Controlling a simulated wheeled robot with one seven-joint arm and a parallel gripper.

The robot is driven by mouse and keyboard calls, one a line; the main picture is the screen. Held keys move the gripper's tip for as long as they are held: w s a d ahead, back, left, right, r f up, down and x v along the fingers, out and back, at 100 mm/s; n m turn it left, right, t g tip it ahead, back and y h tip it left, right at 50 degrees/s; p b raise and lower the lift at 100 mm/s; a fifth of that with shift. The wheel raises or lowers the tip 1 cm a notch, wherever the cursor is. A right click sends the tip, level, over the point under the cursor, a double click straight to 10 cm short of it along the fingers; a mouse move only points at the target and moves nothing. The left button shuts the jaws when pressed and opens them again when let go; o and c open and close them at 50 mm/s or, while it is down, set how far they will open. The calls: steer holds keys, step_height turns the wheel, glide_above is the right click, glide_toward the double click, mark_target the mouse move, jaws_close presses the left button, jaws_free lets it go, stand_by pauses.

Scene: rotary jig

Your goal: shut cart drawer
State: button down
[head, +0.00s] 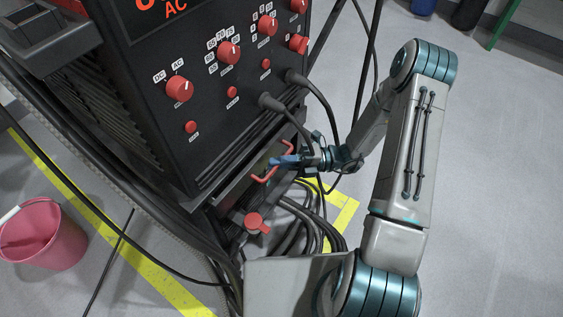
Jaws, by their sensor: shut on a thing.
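The cart (222,228) stands at the left and carries a black machine with red knobs. The cart drawer (238,192) is just under the machine's front panel and seems to stand partly out, with a narrow strip of its inside showing. Its red bar handle (266,177) is on the drawer front. How far the drawer stands out is hard to tell from this angle.
A red knob (256,223) sticks out below the drawer. Black cables (306,222) hang in coils beside the cart, and two plugged leads droop close to my gripper. A pink bucket (42,236) stands at left. The grey floor at right is mostly clear.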

mark_target(269, 156)
steer(key=shift+w+a+r+p, duration=0.1)
steer(key=shift+w+a+p, duration=0.2)
steer(key=shift+w+a, duration=0.25)
steer(key=shift+w+a+r+p, duration=0.1)
steer(key=shift+w+a+p, duration=0.2)
steer(key=shift+a, duration=0.3)
steer(key=shift+w+a+f, duration=0.15)
steer(key=shift+w+a, duration=0.1)
steer(key=shift+w, duration=0.05)
steer(key=c, duration=1.5)
jaws_free()
steer(key=shift+a, duration=0.1)
steer(key=shift+f, duration=0.1)
steer(key=w+d+f+p, duration=0.1)
steer(key=d+p, duration=0.1)
steer(key=d, duration=1.1)
steer(key=shift+w+d+f+p, duration=0.35)
steer(key=shift+d+p, duration=0.05)
steer(key=shift+r, duration=0.1)
